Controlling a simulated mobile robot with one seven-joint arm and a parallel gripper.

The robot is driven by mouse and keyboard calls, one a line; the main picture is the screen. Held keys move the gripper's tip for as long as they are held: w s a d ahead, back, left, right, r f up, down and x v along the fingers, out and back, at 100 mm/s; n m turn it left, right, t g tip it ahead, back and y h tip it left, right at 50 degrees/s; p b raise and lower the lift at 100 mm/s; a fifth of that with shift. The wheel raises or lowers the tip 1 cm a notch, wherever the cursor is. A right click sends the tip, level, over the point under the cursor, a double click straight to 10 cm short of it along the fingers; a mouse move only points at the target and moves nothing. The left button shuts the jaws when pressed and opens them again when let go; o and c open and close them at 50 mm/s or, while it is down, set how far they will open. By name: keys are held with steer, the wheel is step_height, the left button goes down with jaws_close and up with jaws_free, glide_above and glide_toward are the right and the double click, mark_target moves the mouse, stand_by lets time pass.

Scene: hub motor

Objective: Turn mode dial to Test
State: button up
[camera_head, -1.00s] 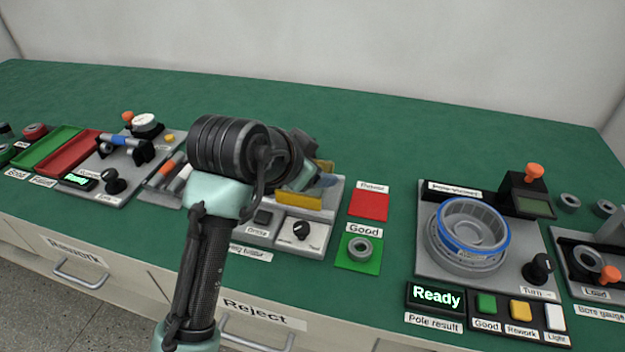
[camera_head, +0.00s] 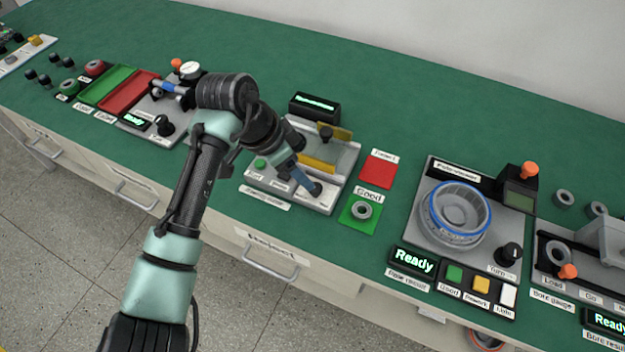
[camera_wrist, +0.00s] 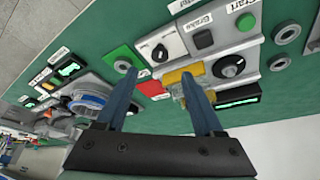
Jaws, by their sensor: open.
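The mode dial is a small black knob on a white plate, and it shows in the wrist view (camera_wrist: 160,53). A label that seems to read Test sits beside it in that view. In the head view the dial (camera_head: 316,189) is partly covered by my gripper (camera_head: 303,182). My gripper is open with its two blue fingers apart in the wrist view (camera_wrist: 160,76). The dial appears just beyond the fingertips, between them. I cannot tell whether the fingers touch it. Its pointer direction is too small to read.
The dial's station has a Brake button (camera_wrist: 203,38), a green Start button (camera_wrist: 246,21), a larger black knob (camera_wrist: 229,66) and yellow blocks. A red pad (camera_head: 379,169) and a green pad (camera_head: 347,212) with a ring lie to its right.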

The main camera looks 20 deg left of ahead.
mark_target(315, 191)
steer(key=x, duration=0.8)
steer(key=shift+d+f, duration=0.15)
jaws_close()
